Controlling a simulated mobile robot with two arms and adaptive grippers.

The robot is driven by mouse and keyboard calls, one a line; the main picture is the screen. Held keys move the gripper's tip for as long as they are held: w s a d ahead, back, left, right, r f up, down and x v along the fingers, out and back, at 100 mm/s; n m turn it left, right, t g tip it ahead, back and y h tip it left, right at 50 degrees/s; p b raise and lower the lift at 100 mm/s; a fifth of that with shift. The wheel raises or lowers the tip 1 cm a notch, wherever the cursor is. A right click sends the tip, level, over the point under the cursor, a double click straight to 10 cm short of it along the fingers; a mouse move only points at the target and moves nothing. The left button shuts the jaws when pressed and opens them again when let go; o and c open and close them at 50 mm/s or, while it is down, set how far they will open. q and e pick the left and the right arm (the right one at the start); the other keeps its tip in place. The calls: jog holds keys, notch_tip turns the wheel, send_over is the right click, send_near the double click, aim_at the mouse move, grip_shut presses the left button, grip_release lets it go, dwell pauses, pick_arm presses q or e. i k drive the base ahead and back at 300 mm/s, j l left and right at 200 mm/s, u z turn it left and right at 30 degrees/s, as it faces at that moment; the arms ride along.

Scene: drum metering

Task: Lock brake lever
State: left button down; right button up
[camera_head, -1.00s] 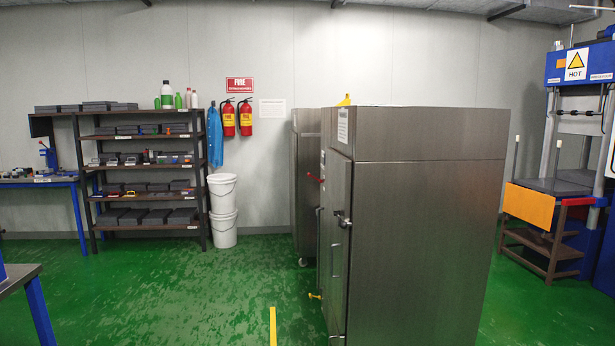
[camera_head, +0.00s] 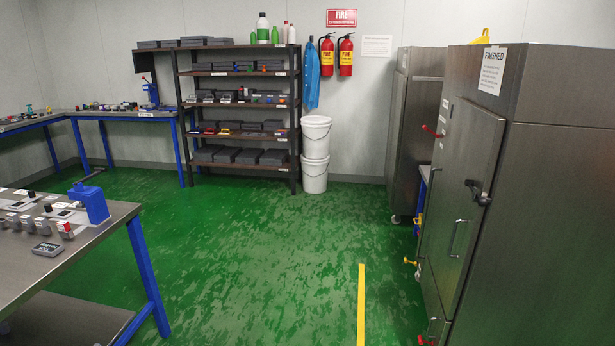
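Neither of my grippers is in the head view. Several small levers or handles show low on the steel cabinets at right: a yellow one (camera_head: 409,261) near the floor, and a red one (camera_head: 427,341) at the bottom edge. I cannot tell which of them, if any, is the brake lever. The near steel cabinet (camera_head: 560,200) has a "FINISHED" sign, a dark door latch (camera_head: 478,193) and a long handle (camera_head: 459,238). A red handle (camera_head: 431,131) shows at its far side.
A second steel cabinet (camera_head: 412,110) on casters stands behind. A workbench (camera_head: 95,250) with small parts is at near left. Shelving (camera_head: 184,120), white buckets (camera_head: 315,150) and fire extinguishers (camera_head: 345,57) line the back wall. The green floor between is clear, with a yellow line (camera_head: 361,300).

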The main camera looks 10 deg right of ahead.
aim_at(425, 128)
jog(key=i+j+z, duration=0.1)
jog(key=i+z, duration=0.25)
jog(key=i, duration=2.15)
jog(key=i+z, duration=0.3)
jog(key=i, duration=0.2)
jog(key=i+j+z, duration=0.3)
jog(key=i, duration=0.15)
jog(key=i+j+z, duration=0.3)
jog(key=i, duration=0.2)
jog(key=i+j+z, duration=0.1)
jog(key=i+z, duration=0.25)
jog(key=i+j+z, duration=0.2)
jog(key=z, duration=0.2)
jog(key=i+j+z, duration=0.35)
